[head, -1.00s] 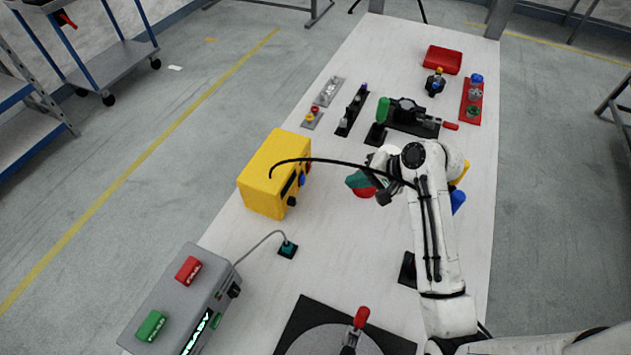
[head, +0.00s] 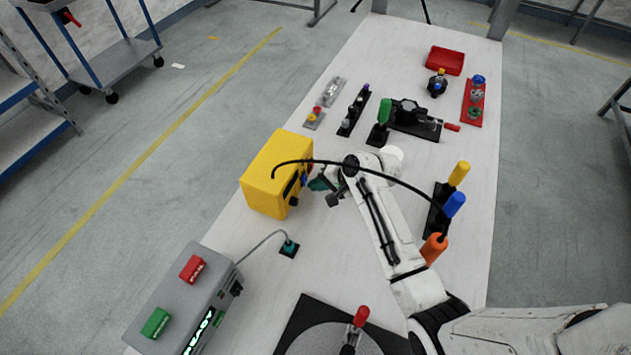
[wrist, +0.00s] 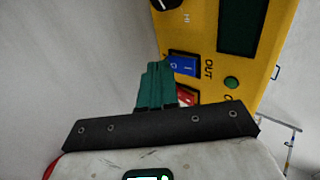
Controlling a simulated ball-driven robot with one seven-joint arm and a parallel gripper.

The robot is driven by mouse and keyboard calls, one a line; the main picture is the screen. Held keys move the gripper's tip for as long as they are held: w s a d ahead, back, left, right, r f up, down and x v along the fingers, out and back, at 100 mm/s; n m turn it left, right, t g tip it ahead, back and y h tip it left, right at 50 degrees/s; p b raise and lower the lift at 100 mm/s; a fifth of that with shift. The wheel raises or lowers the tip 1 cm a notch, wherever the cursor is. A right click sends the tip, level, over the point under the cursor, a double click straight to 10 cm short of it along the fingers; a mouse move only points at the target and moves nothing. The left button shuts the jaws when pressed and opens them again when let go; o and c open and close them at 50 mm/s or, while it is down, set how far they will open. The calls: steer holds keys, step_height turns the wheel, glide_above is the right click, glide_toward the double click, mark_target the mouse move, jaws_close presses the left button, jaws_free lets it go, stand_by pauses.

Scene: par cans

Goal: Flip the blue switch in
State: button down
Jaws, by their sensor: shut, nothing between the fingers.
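The yellow box (head: 270,170) stands at the left edge of the table, with its control panel facing my gripper. In the wrist view the blue switch (wrist: 184,65) is on the panel (wrist: 205,40) beside the word OUT. A red switch (wrist: 188,96) sits just below it, partly hidden by my fingers. My gripper (head: 316,184) is close in front of the panel. Its teal fingers (wrist: 160,68) are shut and empty, with the tips right beside the blue switch. I cannot tell whether they touch it. Which way the switch is tipped is also unclear.
The panel also has a green button (wrist: 231,82), a dark display (wrist: 240,27) and a black knob (wrist: 166,3). A grey box with red and green buttons (head: 185,305) stands nearer. Yellow, blue and orange handles (head: 454,204) stand to the right of my arm.

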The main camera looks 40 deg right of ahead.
steer(key=shift+w+a, duration=0.1)
steer(key=shift+w, duration=0.2)
steer(key=shift+f, duration=0.2)
steer(key=shift+w+a+f+b, duration=0.1)
steer(key=shift+w+f+b, duration=0.1)
steer(key=shift+b, duration=0.35)
steer(key=shift+r, duration=0.25)
steer(key=shift+r+p, duration=0.1)
steer(key=shift+p, duration=0.2)
steer(key=shift+w+r+p, duration=0.1)
steer(key=shift+r+p, duration=0.7)
